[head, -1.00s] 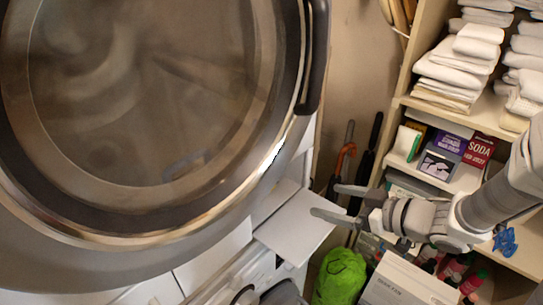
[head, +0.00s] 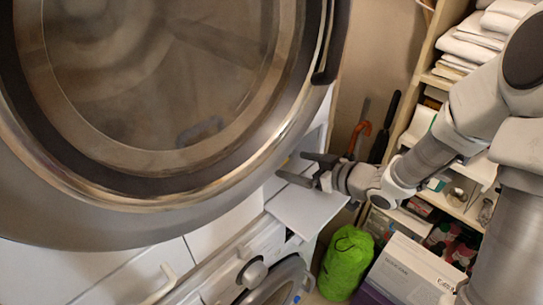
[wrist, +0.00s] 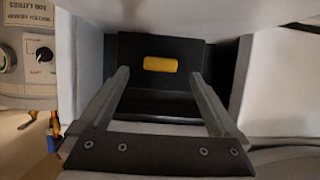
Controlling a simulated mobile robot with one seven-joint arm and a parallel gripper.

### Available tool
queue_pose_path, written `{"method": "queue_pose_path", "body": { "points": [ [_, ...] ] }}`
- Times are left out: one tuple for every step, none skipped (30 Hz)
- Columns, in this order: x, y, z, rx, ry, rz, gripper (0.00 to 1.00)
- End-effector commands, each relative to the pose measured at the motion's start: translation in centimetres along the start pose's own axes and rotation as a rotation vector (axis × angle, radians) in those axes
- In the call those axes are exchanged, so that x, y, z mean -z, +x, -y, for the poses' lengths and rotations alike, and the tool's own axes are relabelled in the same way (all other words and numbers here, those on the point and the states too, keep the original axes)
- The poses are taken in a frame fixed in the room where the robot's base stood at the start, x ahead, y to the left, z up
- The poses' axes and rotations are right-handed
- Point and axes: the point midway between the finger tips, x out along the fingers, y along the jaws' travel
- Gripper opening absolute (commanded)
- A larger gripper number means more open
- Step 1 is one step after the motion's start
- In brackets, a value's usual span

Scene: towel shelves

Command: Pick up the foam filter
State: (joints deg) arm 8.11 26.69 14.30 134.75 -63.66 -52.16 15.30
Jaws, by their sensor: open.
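In the wrist view a yellow rounded piece (wrist: 160,64) sits against a dark block inside a dark recess (wrist: 160,105). I take the yellow piece to be the foam filter or part of it; I cannot tell which. My gripper (wrist: 158,75) is open and empty. Its two fingers point toward the recess, and the yellow piece shows between their tips, apart from both. In the head view my gripper (head: 290,165) is beside the white appliance, above an open white flap (head: 308,208). The recess is mostly hidden there.
A large round glass door (head: 150,90) fills the left of the head view, close to the fingers. A green bag (head: 345,262) and a white box (head: 405,272) stand below. Towel shelves (head: 425,100) stand at the right.

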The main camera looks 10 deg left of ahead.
Motion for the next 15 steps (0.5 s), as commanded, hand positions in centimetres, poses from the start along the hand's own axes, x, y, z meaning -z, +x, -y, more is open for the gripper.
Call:
{"method": "queue_pose_path", "body": {
  "points": [
    [-0.1, 0.9, 0.2, 0.006, 0.002, 0.002, 0.97],
    [0.0, 1.4, 0.2, 0.005, 0.002, 0.001, 0.97],
    [-0.1, 2.0, 0.2, 0.006, 0.001, 0.002, 0.97],
    [-0.1, 2.5, 0.2, 0.004, 0.001, 0.001, 0.97],
    [0.0, 2.9, 0.2, 0.004, 0.001, 0.001, 0.97],
    [0.0, 3.3, 0.2, 0.004, 0.001, 0.0, 0.97],
    [-0.1, 3.5, 0.1, 0.003, 0.001, 0.001, 0.97],
    [-0.1, 3.7, 0.1, 0.002, 0.002, 0.001, 0.97],
    [-0.1, 3.9, 0.1, 0.002, 0.001, 0.001, 0.97],
    [-0.1, 4.0, 0.1, 0.001, 0.001, 0.001, 0.97],
    [-0.1, 4.0, 0.1, 0.001, 0.001, 0.001, 0.97],
    [0.0, 4.0, 0.1, 0.001, 0.001, 0.001, 0.97],
    [0.0, 4.0, 0.1, 0.001, 0.0, 0.001, 0.97],
    [-0.1, 4.0, 0.1, 0.001, 0.001, 0.001, 0.97],
    [0.0, 4.0, 0.1, 0.001, 0.0, 0.001, 0.97]
  ]
}}
